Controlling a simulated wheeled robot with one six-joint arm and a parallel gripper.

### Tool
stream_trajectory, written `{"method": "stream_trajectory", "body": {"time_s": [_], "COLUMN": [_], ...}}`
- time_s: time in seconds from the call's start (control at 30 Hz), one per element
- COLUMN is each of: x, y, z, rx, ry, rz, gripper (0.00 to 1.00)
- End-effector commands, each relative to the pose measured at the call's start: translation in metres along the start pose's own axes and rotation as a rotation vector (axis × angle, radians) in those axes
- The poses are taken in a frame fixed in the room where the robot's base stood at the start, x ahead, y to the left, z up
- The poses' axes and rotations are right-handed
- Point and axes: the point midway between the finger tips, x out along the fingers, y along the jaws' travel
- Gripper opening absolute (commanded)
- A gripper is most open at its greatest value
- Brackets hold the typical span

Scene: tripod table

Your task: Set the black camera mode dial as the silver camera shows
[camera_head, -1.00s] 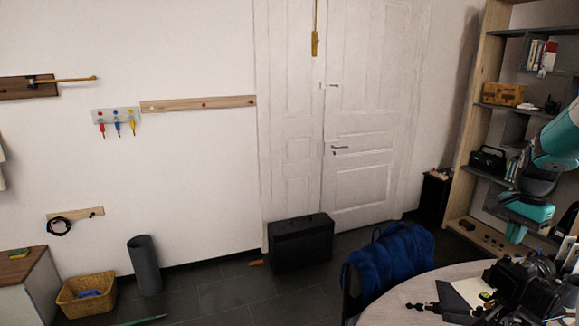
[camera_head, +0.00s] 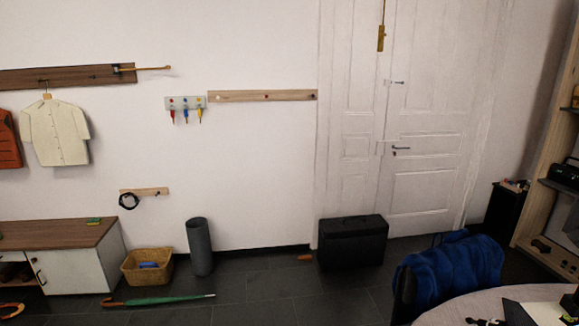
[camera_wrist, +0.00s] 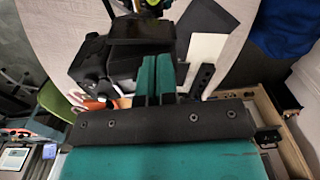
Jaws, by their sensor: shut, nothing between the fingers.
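In the wrist view, my gripper (camera_wrist: 156,78) has two teal fingers, which are close together and shut, with nothing held. A dark camera-like body (camera_wrist: 140,40) lies just beyond the fingertips, and more black camera gear (camera_wrist: 92,68) is at their left. Whether the fingers touch it is unclear. The mode dial cannot be made out, and I cannot pick out a silver camera. The round pale table (camera_wrist: 60,20) lies under these things. In the head view, only the table's edge (camera_head: 455,312) shows at lower right; my gripper and the black camera are outside that view.
A blue-draped chair (camera_head: 455,268) stands against the table. A white sheet (camera_wrist: 205,55) and a dark flat piece (camera_wrist: 212,18) lie near the gripper. A black case (camera_head: 352,242), grey bin (camera_head: 200,247) and basket (camera_head: 147,268) stand along the wall. A green umbrella (camera_head: 160,300) lies on the floor.

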Motion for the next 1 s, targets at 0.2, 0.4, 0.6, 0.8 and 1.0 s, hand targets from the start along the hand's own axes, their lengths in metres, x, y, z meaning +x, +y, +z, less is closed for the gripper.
{"method": "stream_trajectory", "body": {"time_s": [0.2,0.4,0.6,0.8,1.0], "x": [0.0127,0.0127,0.013,0.0126,0.0119], "y": [0.0048,0.0047,0.005,0.005,0.0038], "z": [0.0013,-0.0018,-0.0037,-0.0042,-0.004], "rx": [0.006,0.008,0.01,0.011,0.011], "ry": [-0.02,-0.019,-0.017,-0.015,-0.015], "rz": [0.018,0.017,0.017,0.017,0.017], "gripper": [0.0,0.0,0.0,0.0,0.0]}}
